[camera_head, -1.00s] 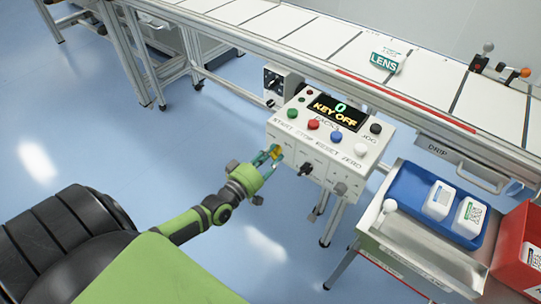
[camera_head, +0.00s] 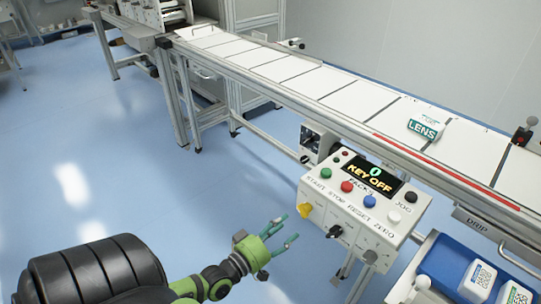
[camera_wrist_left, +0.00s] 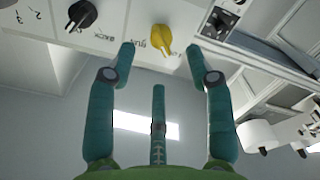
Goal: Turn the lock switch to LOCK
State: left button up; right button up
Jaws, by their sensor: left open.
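The control box (camera_head: 335,205) shows KEY OFF on its display (camera_head: 368,180). Its front face carries a yellow knob (camera_head: 305,210), a black knob (camera_head: 335,231) and a grey knob (camera_head: 370,257). I cannot read which one is marked LOCK. My left gripper (camera_head: 288,228) is open and empty, apart from the box and below left of the yellow knob. In the left wrist view, the yellow knob (camera_wrist_left: 158,39) shows beyond and between the open teal fingers (camera_wrist_left: 163,65). The black knob (camera_wrist_left: 82,14) is further left there. My right gripper is not in view.
A small grey box with a black dial (camera_head: 312,140) stands behind the control box's left side. The conveyor (camera_head: 300,80) runs behind, with a LENS pack (camera_head: 425,129) on it. A blue tray (camera_head: 440,268) is at lower right. The floor left of the gripper is clear.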

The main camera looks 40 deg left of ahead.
pick_arm(q)
jog(key=shift+s+a, duration=0.15)
jog(key=shift+s, duration=2.4)
